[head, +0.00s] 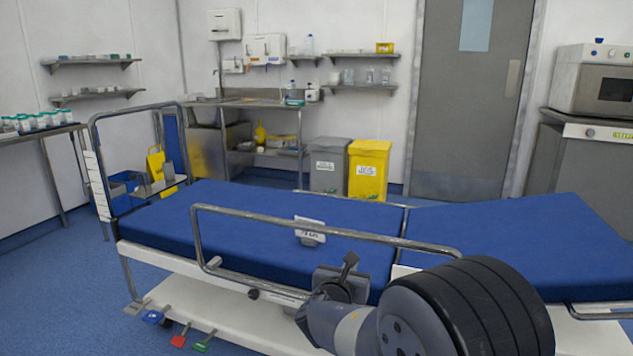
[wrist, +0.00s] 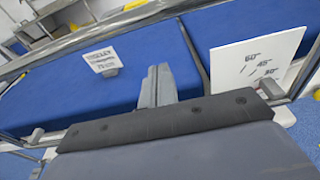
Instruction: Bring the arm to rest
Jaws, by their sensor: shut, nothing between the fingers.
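My gripper (head: 347,268) shows in the head view at the lower middle, in front of the near side rail of the blue operating table (head: 262,205). My arm reaches in from the lower right. In the wrist view my gripper (wrist: 158,84) points toward the blue padding, its fingers together with nothing between them. Whether the fingertips touch the table or rail cannot be told.
A metal side rail (head: 325,232) runs along the near edge. A labelled white card (head: 310,230) stands by the padding. A white angle plate (wrist: 257,58) is right of my fingers. Grey (head: 326,166) and yellow bins (head: 368,170) stand behind.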

